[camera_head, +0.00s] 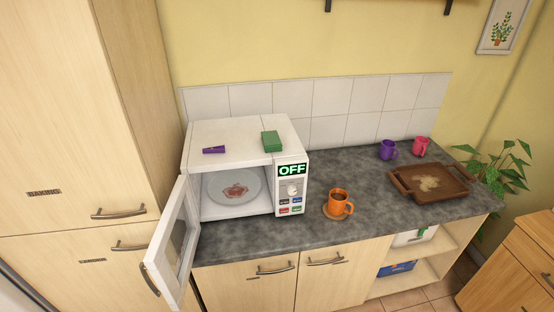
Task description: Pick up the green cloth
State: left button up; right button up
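A green block-like thing (271,141), which looks like the folded green cloth, lies on top of the white microwave (222,136), near its front right part above the OFF display. Neither of my grippers shows in the head view, so I cannot see whether they are open or shut.
The microwave door (176,240) stands open toward the front left. A purple object (214,150) lies on the microwave's top left. An orange mug (339,203) stands on the grey counter (300,237); purple (387,150) and pink (420,146) mugs and a stained brown tray (402,187) are farther right.

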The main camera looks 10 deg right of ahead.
aim_at(271, 141)
jog(key=u, duration=0.05)
jog(key=k, duration=0.55)
jog(key=z, duration=0.6)
jog(key=i, duration=1.5)
jog(key=u, duration=0.65)
